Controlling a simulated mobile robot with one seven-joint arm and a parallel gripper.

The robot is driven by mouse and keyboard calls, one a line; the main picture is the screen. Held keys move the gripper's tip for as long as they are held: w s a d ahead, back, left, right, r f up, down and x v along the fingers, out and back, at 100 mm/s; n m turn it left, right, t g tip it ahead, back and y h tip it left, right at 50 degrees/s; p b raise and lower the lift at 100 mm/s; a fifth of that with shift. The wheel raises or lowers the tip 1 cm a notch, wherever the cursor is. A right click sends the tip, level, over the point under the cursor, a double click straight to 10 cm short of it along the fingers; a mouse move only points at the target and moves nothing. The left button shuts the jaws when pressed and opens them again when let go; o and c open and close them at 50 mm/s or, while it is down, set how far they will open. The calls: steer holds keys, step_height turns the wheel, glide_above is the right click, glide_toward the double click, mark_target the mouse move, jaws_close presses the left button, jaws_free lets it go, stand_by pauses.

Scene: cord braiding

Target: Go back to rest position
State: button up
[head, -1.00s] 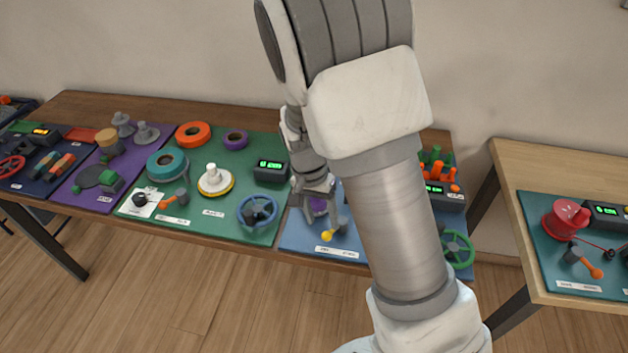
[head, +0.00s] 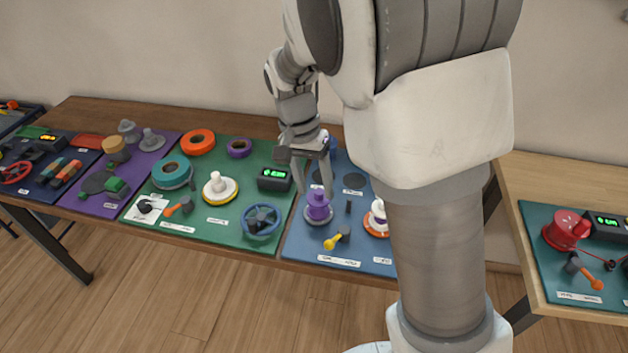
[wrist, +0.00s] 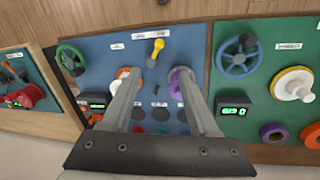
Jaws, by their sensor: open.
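My gripper (head: 308,178) is open and empty in the head view, with its fingers pointing down above the blue board (head: 298,240). A purple spool (head: 318,207) stands on that board just below the fingertips, apart from them as far as I can tell. In the wrist view my gripper (wrist: 150,82) shows its two fingers spread apart with nothing between them. The purple spool (wrist: 175,84) shows partly behind one finger there. My arm hides the right part of the blue board in the head view.
A yellow-handled crank (head: 337,238) and an orange-and-white spool (head: 376,220) are on the blue board. The green board (head: 215,240) to the left bears a blue handwheel (head: 260,221) and a display box (head: 274,179). A second table (head: 535,170) stands at the right, past a gap.

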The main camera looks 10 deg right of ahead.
steer(key=s+d+r+n+t+y, duration=0.1)
steer(key=s+d+r+n+t, duration=0.2)
steer(key=s+r, duration=0.4)
steer(key=s+d+r+n+t+y, duration=0.1)
steer(key=s+d+r+n+t, duration=0.2)
steer(key=s+d+r, duration=0.3)
steer(key=s, duration=0.4)
steer(key=shift+s+r+t, duration=0.3)
steer(key=shift+s+r, duration=0.05)
steer(key=shift+d, duration=0.1)
